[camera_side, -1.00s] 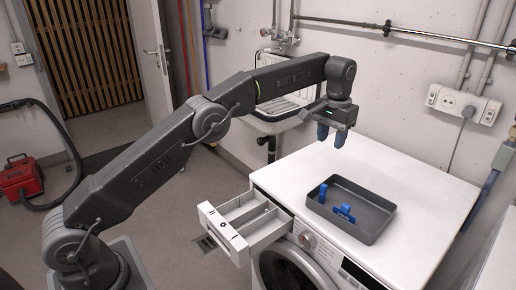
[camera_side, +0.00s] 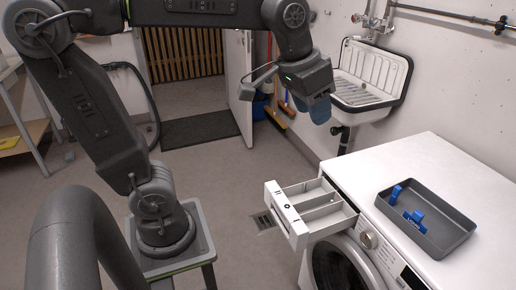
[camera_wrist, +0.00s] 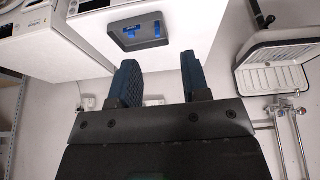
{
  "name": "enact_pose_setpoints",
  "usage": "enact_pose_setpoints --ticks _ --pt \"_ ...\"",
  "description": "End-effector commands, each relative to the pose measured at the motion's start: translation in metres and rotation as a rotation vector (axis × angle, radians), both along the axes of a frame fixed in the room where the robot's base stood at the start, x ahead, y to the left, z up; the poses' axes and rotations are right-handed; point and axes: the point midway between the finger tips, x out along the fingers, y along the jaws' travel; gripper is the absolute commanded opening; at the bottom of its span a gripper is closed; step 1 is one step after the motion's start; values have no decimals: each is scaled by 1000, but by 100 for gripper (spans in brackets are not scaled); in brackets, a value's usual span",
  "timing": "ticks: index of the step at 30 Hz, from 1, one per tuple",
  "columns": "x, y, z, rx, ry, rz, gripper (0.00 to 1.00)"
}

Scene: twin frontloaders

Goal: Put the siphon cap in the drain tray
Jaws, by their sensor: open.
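The drain tray, a shallow dark grey tray (camera_side: 447,247), lies on top of the white washing machine. Two blue pieces are inside it: an upright one (camera_side: 396,193) at the left end and a wider one with a pale label (camera_side: 413,220) beside it. I cannot tell which of them is the siphon cap. The tray also shows in the wrist view (camera_wrist: 140,45), with blue in it. My gripper (camera_side: 314,106) is open, its two blue fingers apart and empty (camera_wrist: 160,62). It hangs in the air left of the washer top, above and behind the open drawer.
The washer's detergent drawer (camera_side: 310,212) is pulled out, with its compartments empty of anything I can see. A wall sink (camera_side: 370,85) stands behind my gripper. The washer top (camera_side: 440,165) behind the tray is clear.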

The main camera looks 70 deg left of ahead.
Motion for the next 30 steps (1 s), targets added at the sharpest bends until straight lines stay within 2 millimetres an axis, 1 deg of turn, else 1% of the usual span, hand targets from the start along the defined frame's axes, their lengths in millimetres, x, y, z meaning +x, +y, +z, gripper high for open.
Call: enact_pose_setpoints --ticks 1,3,6,10,12,15,30 --pt "-24 2 -9 2 -25 -2 43" --pt "-49 3 -24 6 -52 -6 43" --pt "-77 4 -44 9 -85 -10 43" --pt "-98 5 -64 13 -110 -13 43" --pt "-103 5 -69 13 -117 -14 43" --pt "-105 6 -72 15 -118 -15 43" --pt "-105 5 -72 14 -116 -14 43"
